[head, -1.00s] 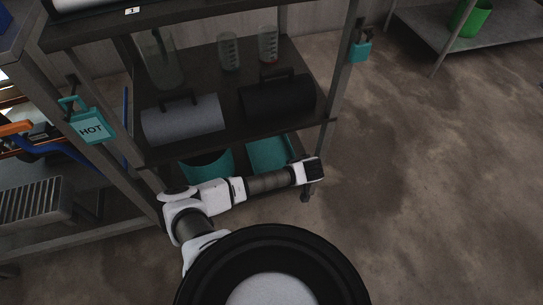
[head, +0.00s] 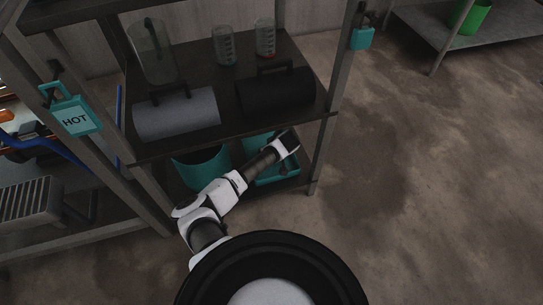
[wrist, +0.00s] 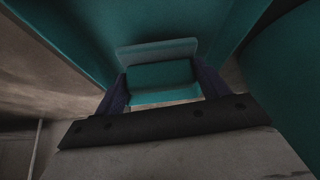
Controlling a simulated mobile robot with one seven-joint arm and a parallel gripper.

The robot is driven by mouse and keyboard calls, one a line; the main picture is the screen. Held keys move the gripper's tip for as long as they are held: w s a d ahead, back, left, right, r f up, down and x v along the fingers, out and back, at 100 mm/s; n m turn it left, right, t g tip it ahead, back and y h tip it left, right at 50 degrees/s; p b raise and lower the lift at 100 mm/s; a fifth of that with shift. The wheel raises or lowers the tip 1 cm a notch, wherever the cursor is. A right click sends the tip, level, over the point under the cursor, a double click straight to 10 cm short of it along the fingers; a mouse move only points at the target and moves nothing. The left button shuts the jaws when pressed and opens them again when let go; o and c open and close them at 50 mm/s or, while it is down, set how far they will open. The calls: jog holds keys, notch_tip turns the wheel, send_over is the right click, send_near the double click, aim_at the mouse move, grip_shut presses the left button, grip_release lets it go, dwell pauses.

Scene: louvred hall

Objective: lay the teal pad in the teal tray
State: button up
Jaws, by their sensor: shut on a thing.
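My gripper (wrist: 160,85) is shut on the teal pad (wrist: 160,76), which sits between its two dark fingers in the wrist view. In the head view my gripper (head: 288,143) is at the lower shelf level, over the teal tray (head: 283,179). The tray's front and part of its back show around my arm. Teal surface that looks like the tray (wrist: 75,35) fills the area beyond the pad in the wrist view. I cannot tell whether the pad touches it. The pad is not distinguishable in the head view.
A round teal bin (head: 188,172) stands left of the tray. The shelf above carries a grey case (head: 175,118), a black case (head: 275,98) and clear beakers. Its front edge and the right post (head: 328,135) border the space. Open floor (head: 410,190) lies to the right.

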jog(key=shift+f, duration=1.05)
jog(key=shift+f, duration=0.15)
jog(key=o, duration=1.1)
jog(key=shift+p+v, duration=1.3)
jog(key=shift+v, duration=2.6)
